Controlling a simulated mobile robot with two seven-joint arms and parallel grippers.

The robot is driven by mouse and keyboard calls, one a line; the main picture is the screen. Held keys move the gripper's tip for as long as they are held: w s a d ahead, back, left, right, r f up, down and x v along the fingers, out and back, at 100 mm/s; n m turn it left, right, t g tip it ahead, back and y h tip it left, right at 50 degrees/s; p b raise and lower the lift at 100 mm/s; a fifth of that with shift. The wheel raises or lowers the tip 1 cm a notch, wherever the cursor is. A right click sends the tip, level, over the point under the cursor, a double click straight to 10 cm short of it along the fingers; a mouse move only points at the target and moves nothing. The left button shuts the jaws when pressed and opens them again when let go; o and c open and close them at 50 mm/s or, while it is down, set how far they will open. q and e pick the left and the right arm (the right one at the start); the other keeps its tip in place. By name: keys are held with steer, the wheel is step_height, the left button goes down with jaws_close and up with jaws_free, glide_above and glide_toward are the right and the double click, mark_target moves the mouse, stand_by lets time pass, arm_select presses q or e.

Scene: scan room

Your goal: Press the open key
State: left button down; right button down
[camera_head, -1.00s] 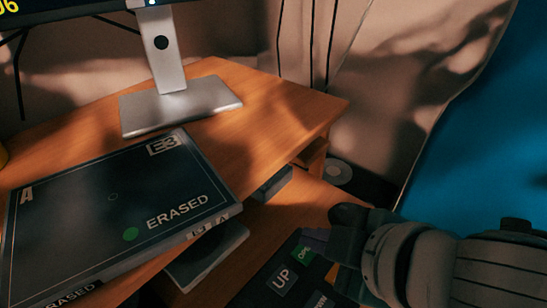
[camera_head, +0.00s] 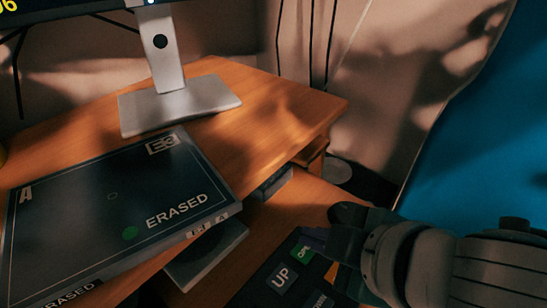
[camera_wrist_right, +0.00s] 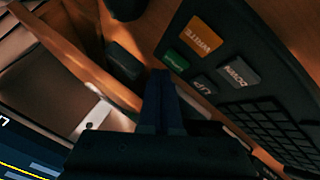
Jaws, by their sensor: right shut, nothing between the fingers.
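The green open key (camera_head: 302,252) is on a dark keypad (camera_head: 262,284) on the lower desk level, partly cut off by my right gripper in the head view. It also shows in the right wrist view (camera_wrist_right: 176,60), just beyond the fingertips. My right gripper (camera_head: 346,218) is shut and empty, with its fingers over the keypad's edge beside the green key. In the right wrist view the closed fingers (camera_wrist_right: 161,90) end close to that key. I cannot tell whether they touch it. My left gripper is not in view.
The UP key (camera_head: 283,278) sits beside the green key. An orange WRITE key (camera_wrist_right: 202,34) and a DOWN key (camera_wrist_right: 239,72) are close by. A large panel reading ERASED (camera_head: 90,220) and a monitor stand (camera_head: 180,105) occupy the upper desk. A blue surface (camera_head: 480,130) is at right.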

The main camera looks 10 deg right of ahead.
mark_target(313, 255)
steer(key=shift+f, duration=0.4)
steer(key=shift+f+b, duration=0.3)
steer(key=shift+f, duration=0.15)
stand_by(0.5)
steer(key=shift+r, duration=0.1)
steer(key=shift+r+p, duration=0.8)
steer(key=shift+p, duration=0.3)
steer(key=shift+r+p, duration=0.35)
step_height(313, 255, up, 4)
steer(key=p, duration=0.5)
steer(key=shift+r, duration=0.2)
